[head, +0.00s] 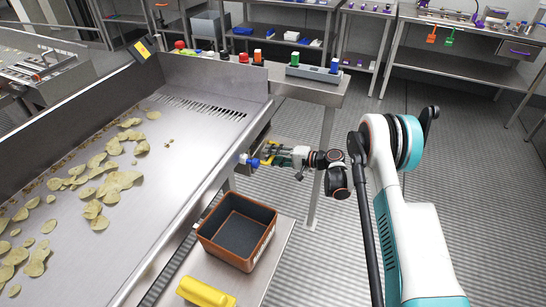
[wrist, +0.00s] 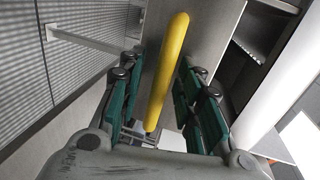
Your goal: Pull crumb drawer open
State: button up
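A yellow bar handle (wrist: 168,75) stands out from a grey panel (wrist: 211,35) in the wrist view; I take this to be the crumb drawer's front. My gripper (wrist: 160,85) is open, with green-padded fingers on either side of the handle. Gaps show between the pads and the bar. In the head view my gripper (head: 271,154) is at the right end of the steel chute table, with a bit of yellow (head: 254,163) at its tips. The drawer front is mostly hidden there, and how far it is out cannot be told.
The steel table (head: 190,95) holds scattered chips (head: 120,180). An orange-brown bin (head: 240,228) and a yellow object (head: 206,292) stand on a lower shelf below my gripper. Coloured items line a ledge (head: 315,72) behind. The floor (head: 310,255) to the right is clear.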

grip_shut()
jog(key=f+v, duration=0.2)
jog(key=v, duration=1)
jog(key=d+f+v, duration=0.1)
jog(key=f+v, duration=0.2)
jog(key=v, duration=0.9)
jog(key=shift+d, duration=0.25)
jog(key=shift+s, duration=0.15)
grip_release()
jog(key=shift+d, duration=0.1)
jog(key=v, duration=1.1)
jog(key=shift+d, duration=0.35)
